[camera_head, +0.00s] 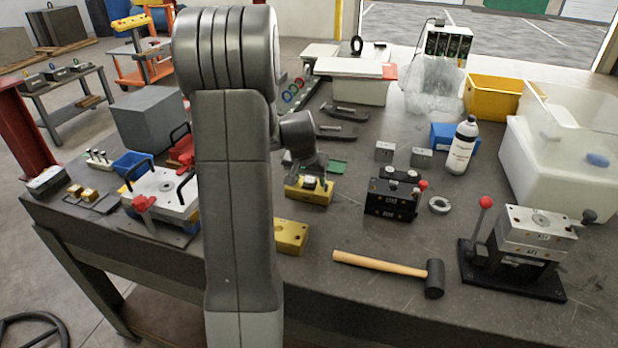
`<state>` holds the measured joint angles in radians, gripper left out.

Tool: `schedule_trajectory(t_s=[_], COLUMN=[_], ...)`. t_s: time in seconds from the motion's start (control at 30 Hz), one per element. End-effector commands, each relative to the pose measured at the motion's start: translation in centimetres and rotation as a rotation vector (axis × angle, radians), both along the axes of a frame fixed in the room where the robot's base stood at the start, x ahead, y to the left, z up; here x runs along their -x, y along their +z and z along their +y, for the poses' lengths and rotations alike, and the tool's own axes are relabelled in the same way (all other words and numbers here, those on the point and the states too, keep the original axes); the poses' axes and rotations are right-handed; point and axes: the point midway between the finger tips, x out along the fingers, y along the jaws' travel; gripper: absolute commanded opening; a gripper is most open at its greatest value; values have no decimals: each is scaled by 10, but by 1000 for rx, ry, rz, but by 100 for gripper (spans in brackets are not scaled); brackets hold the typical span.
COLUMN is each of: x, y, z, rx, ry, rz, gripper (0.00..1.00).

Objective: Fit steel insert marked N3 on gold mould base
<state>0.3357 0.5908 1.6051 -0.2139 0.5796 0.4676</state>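A gold mould base (309,196) stands on the bench near the middle. A second gold block (291,236) lies nearer the front edge, its left side hidden behind my arm. My gripper (311,183) points down at the top of the farther gold base. Dark parts show there, and I cannot tell whether they touch it or whether the fingers hold anything. Two small grey steel blocks (384,151) (421,157) stand apart behind the black mould base. No N3 mark is readable on them.
A black mould base (391,200) with a red knob stands right of the gold base, beside a steel ring (439,205). A mallet (395,268) lies in front. A lever press (520,250), a bottle (461,146) and white bins (565,165) occupy the right.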

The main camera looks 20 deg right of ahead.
Motion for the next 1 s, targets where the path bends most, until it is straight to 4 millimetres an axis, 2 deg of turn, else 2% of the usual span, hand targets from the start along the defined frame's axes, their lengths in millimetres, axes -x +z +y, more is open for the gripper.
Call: schedule_trajectory(t_s=[0.23,0.37,0.47,0.83,1.0], x=[1,2,6,29,37], y=[0,8,20,88,113], z=[0,2,5,22,28], rx=[-1,0,0,1,1], ry=[0,0,1,1,1], rz=[1,-2,-4,-4,-2], gripper=[60,60,60,60,60])
